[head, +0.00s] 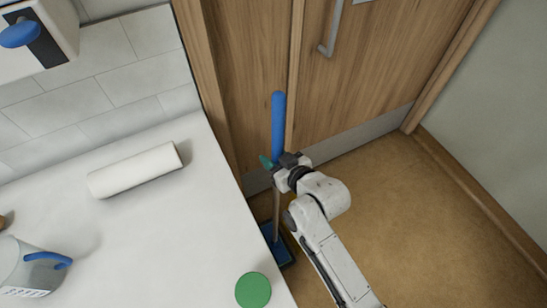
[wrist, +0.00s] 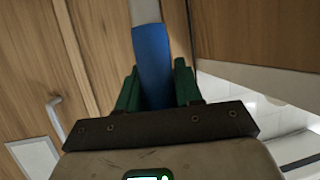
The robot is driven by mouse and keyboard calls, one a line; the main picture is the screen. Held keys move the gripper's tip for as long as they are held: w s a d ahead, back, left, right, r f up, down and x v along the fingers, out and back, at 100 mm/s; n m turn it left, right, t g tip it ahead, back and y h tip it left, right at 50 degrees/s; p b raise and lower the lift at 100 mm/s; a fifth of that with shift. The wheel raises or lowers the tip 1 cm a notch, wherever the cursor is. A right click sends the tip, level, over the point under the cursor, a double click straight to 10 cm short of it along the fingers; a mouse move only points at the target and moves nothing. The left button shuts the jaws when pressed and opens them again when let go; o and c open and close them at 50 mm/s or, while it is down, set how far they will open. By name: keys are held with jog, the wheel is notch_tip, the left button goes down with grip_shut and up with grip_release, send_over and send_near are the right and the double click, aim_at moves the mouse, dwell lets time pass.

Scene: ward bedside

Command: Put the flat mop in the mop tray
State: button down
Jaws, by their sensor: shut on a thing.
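The flat mop stands roughly upright beside the counter, its blue handle grip (head: 278,120) pointing up in front of the wooden door. Its thin pole runs down below my gripper (head: 272,163). My gripper, with green fingers, is shut on the mop's handle. In the wrist view the blue handle (wrist: 152,55) passes between the two green fingers of my gripper (wrist: 157,88). At the pole's foot a flat blue shape (head: 280,250) lies on the floor, partly hidden by the counter and my arm. I cannot tell mop head from mop tray there.
A white counter (head: 150,245) fills the left, with a white roll (head: 135,170), a clear jug (head: 30,268) and a green round lid (head: 253,290). A wooden door (head: 365,65) with a metal handle stands behind. Brown floor (head: 430,230) is clear to the right.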

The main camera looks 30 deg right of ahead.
jog(key=shift+f, duration=0.1)
jog(key=shift+f, duration=0.2)
jog(key=c, duration=0.7)
grip_release()
jog(key=shift+c, duration=0.2)
jog(key=shift+r, duration=0.15)
jog(key=v, duration=1.2)
jog(key=shift+b, duration=0.4)
